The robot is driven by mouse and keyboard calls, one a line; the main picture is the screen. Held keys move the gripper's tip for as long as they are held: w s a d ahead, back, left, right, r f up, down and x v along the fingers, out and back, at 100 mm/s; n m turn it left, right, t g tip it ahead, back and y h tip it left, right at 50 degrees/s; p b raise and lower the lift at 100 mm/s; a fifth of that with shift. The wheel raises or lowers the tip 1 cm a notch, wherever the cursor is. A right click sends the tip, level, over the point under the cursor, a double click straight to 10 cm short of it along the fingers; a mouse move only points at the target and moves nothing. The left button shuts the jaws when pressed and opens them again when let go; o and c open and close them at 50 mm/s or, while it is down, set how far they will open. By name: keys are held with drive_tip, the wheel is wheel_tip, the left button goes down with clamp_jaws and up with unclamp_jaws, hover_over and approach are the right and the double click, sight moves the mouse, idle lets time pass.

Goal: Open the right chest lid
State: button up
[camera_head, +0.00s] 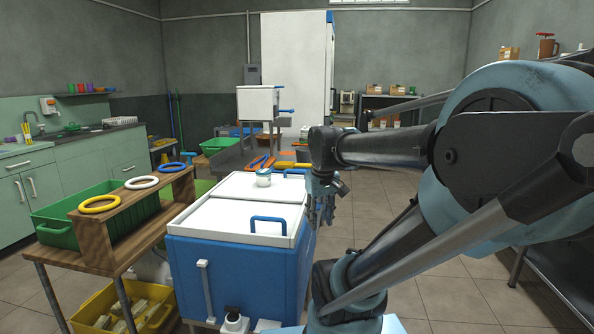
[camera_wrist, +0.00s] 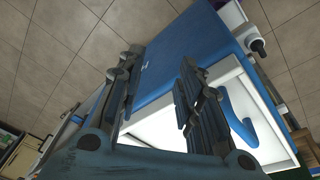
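A blue chest (camera_head: 235,270) stands in front of me with two shut white lids. The near lid (camera_head: 232,217) has a blue loop handle (camera_head: 268,222) on its right part. The far lid (camera_head: 238,187) has another blue handle (camera_head: 294,172) at its right end. I cannot tell which is the right lid. My gripper (camera_head: 323,200) hangs just beyond the chest's right side, pointing down. In the wrist view my gripper (camera_wrist: 160,85) is open, its fingers apart with nothing between them. A blue handle (camera_wrist: 237,118) lies to the right of the fingers, apart from them.
A wooden rack with coloured rings (camera_head: 140,182) and a green crate (camera_head: 85,215) are on the left. A yellow bin (camera_head: 125,305) is below. Open tiled floor (camera_head: 440,260) lies to the right.

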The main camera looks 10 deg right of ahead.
drive_tip(key=w+r+n, duration=0.3)
drive_tip(key=w+r, duration=0.4)
drive_tip(key=w, duration=0.4)
drive_tip(key=w+r+n, duration=0.3)
drive_tip(key=w+r, duration=0.5)
drive_tip(key=w, duration=0.4)
drive_tip(key=w+a+r+n, duration=0.1)
drive_tip(key=w+n, duration=0.2)
drive_tip(key=w, duration=0.8)
drive_tip(key=w+a+r+n, duration=0.1)
drive_tip(key=w+r+n, duration=0.1)
drive_tip(key=w, duration=0.9)
drive_tip(key=w+f, duration=0.1)
drive_tip(key=f, duration=0.4)
drive_tip(key=w+d+f, duration=0.1)
drive_tip(key=f, duration=1.1)
drive_tip(key=shift+w+d, duration=0.3)
drive_tip(key=shift+w, duration=0.1)
drive_tip(key=shift+c, duration=0.3)
